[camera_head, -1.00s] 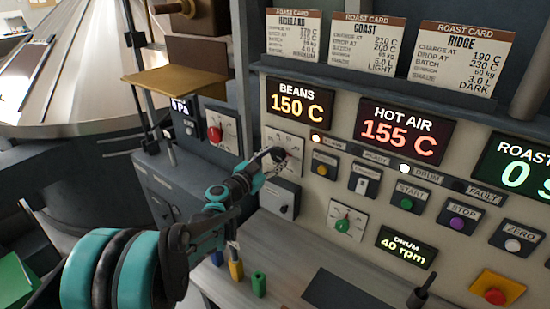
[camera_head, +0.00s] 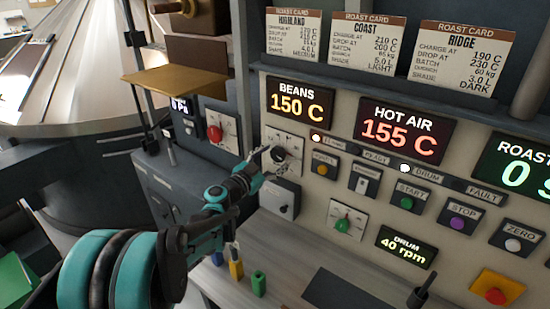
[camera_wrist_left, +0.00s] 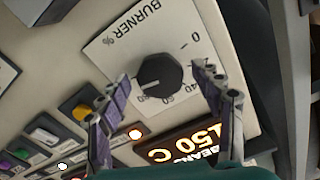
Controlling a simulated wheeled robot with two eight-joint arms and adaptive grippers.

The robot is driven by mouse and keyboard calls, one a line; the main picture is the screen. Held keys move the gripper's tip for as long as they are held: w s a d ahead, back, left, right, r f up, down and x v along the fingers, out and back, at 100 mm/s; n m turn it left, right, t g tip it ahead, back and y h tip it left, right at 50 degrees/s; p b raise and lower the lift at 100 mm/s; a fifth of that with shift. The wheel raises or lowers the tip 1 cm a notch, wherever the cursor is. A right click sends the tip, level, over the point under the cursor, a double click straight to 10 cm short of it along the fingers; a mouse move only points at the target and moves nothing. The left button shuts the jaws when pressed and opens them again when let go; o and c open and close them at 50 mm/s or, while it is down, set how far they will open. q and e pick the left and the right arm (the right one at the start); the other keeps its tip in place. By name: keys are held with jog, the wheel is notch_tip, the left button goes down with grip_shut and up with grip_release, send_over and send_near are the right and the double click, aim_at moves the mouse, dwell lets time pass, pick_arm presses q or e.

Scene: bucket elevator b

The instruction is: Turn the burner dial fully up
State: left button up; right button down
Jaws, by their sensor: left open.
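The burner dial (camera_head: 279,154) is a black knob on a white plate under the beans display. In the left wrist view the dial (camera_wrist_left: 160,75) shows close up, with "BURNER %" and a number scale. A pale mark shows on the knob, but I cannot read its exact setting. My left gripper (camera_head: 256,161) is just left of the dial in the head view. In the left wrist view its open fingers (camera_wrist_left: 160,78) appear on either side of the knob, with plate visible between each finger and the knob. My right gripper is not in view.
Another small dial (camera_head: 284,205) sits below the burner plate, and a green dial (camera_head: 342,226) is lower right. A yellow shelf (camera_head: 175,80) juts out at upper left. Small coloured pegs, including a green one (camera_head: 258,283), stand on the ledge below.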

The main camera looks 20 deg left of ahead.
pick_arm(q)
jog(key=v, duration=1.1)
jog(key=shift+s, duration=0.3)
jog(key=s+d+f+n+g+b, duration=0.1)
jog(key=s+d+f+n+g, duration=0.1)
jog(key=s+d+f+g, duration=0.6)
jog(key=s+f+n+g+y, duration=0.1)
jog(key=s+f+n+y, duration=0.2)
jog(key=s, duration=0.5)
jog(key=s+f+n+g+y+b, duration=0.1)
jog(key=s+f+n+y, duration=0.2)
jog(key=s+f, duration=0.2)
jog(key=s, duration=0.3)
jog(key=shift+s+a, duration=0.3)
